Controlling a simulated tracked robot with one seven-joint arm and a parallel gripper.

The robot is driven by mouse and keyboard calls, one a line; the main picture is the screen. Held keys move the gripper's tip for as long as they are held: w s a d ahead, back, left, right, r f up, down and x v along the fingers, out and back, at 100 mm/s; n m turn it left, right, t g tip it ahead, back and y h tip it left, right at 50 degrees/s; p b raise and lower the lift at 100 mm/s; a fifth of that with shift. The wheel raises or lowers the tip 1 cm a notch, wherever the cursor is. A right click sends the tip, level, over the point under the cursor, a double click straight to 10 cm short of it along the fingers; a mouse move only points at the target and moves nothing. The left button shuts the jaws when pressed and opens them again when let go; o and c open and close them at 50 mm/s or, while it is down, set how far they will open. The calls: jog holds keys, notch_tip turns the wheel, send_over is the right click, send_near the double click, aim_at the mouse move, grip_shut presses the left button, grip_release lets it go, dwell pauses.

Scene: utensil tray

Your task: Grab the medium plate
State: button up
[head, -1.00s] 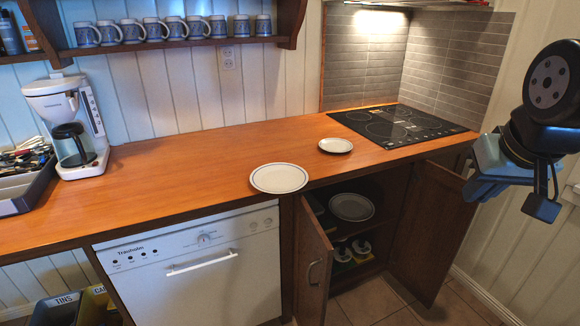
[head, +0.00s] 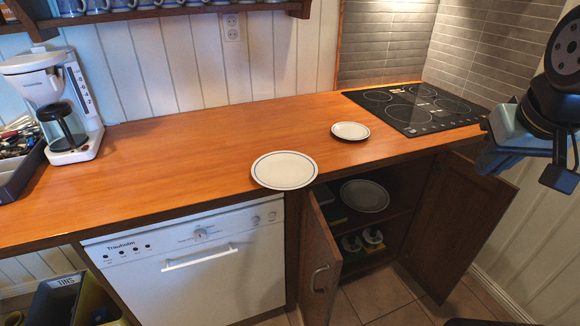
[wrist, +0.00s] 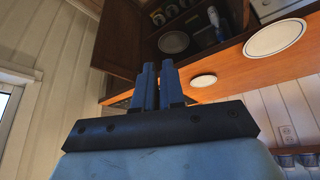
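A white plate with a blue rim line (head: 284,170) lies at the counter's front edge, slightly overhanging; it also shows in the wrist view (wrist: 275,37). A smaller white plate (head: 350,131) lies further back near the hob, also in the wrist view (wrist: 203,80). A third, greyish-looking plate (head: 364,196) is on a shelf inside the open cupboard, also in the wrist view (wrist: 174,42). I cannot tell for certain which is the medium one. My gripper (wrist: 158,68) is apart from all the plates, at the far right in the head view (head: 492,160). Its blue fingers are together and empty.
The wooden counter (head: 190,150) is mostly clear. A coffee maker (head: 60,105) and a cutlery tray (head: 15,170) stand at left. The hob (head: 420,105) is at back right. Two open cupboard doors (head: 320,250) (head: 460,225) jut out below the counter.

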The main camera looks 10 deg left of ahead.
jog(key=w+a+f+n+h, duration=0.2)
jog(key=w+a+f+n, duration=0.15)
jog(key=a+n, duration=0.4)
jog(key=w+a+f+n+h, duration=0.3)
jog(key=w+a+n, duration=0.15)
jog(key=n, duration=0.65)
jog(key=w+a+f+n+h, duration=0.2)
jog(key=w+a+f+n, duration=0.1)
jog(key=a+n, duration=0.55)
jog(key=s+a+f+n+t+y, duration=0.1)
jog(key=s+a+f+n+t, duration=0.25)
jog(key=a+n, duration=0.45)
jog(key=s+a+f+n+t+y, duration=0.1)
jog(key=s+a+f+n+t, duration=0.1)
jog(key=a+f+n, duration=0.4)
jog(key=s+a+f+n+t+y, duration=0.1)
jog(key=s+a+n+t, duration=0.15)
jog(key=a+n, duration=0.7)
jog(key=x, duration=1.4)
jog(key=shift+w+a+r, duration=0.25)
jog(key=shift+a+r, duration=0.1)
jog(key=shift+a, duration=0.05)
jog(key=shift+c, duration=0.3)
grip_shut()
